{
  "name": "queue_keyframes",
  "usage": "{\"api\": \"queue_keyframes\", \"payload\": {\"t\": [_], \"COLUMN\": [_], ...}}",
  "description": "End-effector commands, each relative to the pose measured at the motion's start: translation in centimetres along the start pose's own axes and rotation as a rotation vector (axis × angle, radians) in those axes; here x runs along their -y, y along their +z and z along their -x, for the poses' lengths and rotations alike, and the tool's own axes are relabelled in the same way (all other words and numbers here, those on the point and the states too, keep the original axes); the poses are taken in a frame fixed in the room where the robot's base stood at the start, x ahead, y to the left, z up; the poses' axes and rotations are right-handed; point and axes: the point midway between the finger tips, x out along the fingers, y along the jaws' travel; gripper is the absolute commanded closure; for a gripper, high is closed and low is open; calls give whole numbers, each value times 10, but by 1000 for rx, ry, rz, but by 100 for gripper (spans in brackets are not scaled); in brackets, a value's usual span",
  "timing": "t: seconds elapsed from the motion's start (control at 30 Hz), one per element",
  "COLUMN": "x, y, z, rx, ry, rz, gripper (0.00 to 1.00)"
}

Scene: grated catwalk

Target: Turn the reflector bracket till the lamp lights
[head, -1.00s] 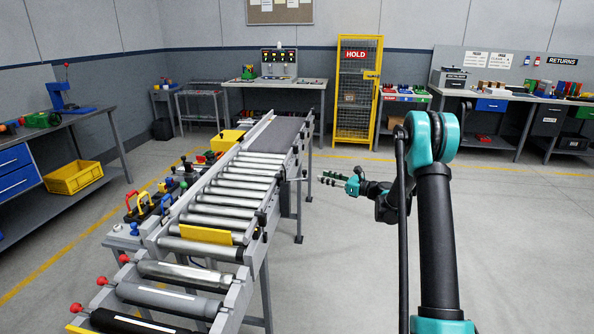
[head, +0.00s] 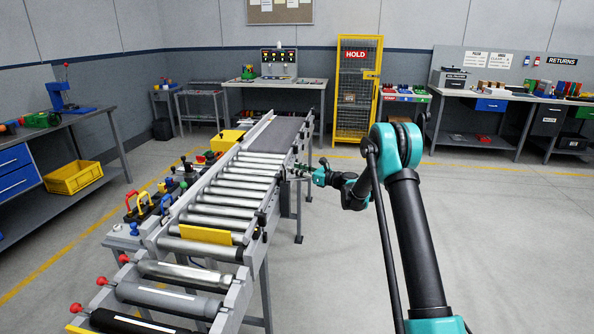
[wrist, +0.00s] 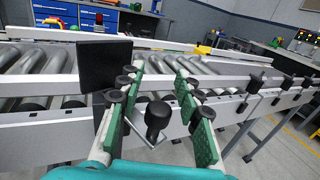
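My gripper (wrist: 159,78) is open beside the conveyor's near rail, with its two green-padded fingers apart. A black round-ended knob (wrist: 158,115) on a thin grey bracket shows between the fingers; I cannot tell whether either finger touches it. A black square plate (wrist: 104,63) stands upright just left of the left finger; it may be the reflector. In the head view my gripper (head: 297,170) is at the right side of the roller conveyor, and the bracket is too small to make out. I cannot pick out a lit lamp on the bracket.
The roller conveyor (head: 222,197) runs from front left to back, its rail (wrist: 240,84) close to my fingers. Small black fittings (wrist: 254,83) sit on the rail to the right. Open floor (head: 500,230) lies right of my arm. A yellow cage (head: 357,90) stands behind.

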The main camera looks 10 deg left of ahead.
Motion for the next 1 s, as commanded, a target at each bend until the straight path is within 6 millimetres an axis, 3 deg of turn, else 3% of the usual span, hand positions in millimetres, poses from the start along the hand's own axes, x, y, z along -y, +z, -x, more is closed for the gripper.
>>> {"api": "queue_keyframes", "payload": {"t": [0.2, 0.47, 1.0], "x": [0, 0, -3], "y": [0, 0, 0], "z": [0, 0, 3], "rx": [0, 0, 0], "ry": [0, 0, -57], "rz": [0, 0, 0], "gripper": [67, 99, 100]}}
